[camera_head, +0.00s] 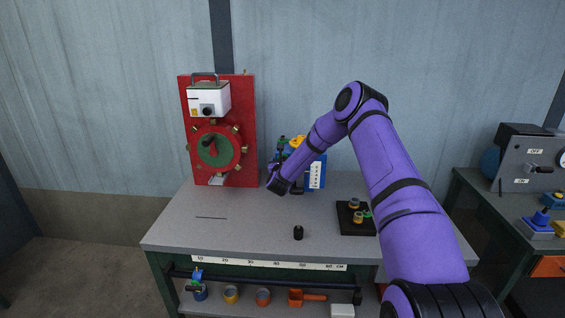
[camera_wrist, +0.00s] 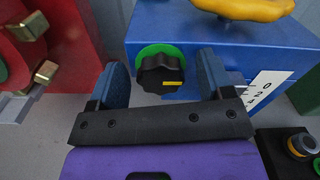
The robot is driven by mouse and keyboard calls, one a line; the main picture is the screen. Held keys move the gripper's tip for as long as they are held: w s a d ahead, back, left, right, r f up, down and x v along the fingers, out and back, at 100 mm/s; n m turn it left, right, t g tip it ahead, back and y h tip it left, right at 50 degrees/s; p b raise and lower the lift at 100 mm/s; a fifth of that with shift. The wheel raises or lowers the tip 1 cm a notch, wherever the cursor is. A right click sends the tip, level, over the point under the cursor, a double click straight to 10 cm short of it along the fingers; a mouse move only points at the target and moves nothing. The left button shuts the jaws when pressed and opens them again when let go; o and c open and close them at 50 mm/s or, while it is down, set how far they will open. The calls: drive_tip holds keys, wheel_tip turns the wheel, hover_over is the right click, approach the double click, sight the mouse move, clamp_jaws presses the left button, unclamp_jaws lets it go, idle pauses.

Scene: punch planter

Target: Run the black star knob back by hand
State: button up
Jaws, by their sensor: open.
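The black star knob (camera_wrist: 160,73) shows in the wrist view, on the front of a blue box (camera_wrist: 205,30), with a green ring (camera_wrist: 148,52) behind it and a yellow mark on its face. My gripper (camera_wrist: 162,78) is open, with one blue-grey finger to the left of the knob and one to the right. Gaps show between the fingers and the knob. In the head view my gripper (camera_head: 278,184) is at the left end of the blue box (camera_head: 317,172), and my arm hides the knob there.
A red panel (camera_head: 224,130) with a wheel stands left of the blue box. A yellow part (camera_wrist: 245,9) lies over the box top. A black tray (camera_head: 346,228) with small fittings and a black cylinder (camera_head: 298,232) stand on the grey bench (camera_head: 240,235). The bench's front left is mostly clear.

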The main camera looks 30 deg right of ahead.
drive_tip(key=shift+c, duration=0.3)
drive_tip(key=c, duration=0.9)
drive_tip(key=shift+n, duration=0.3)
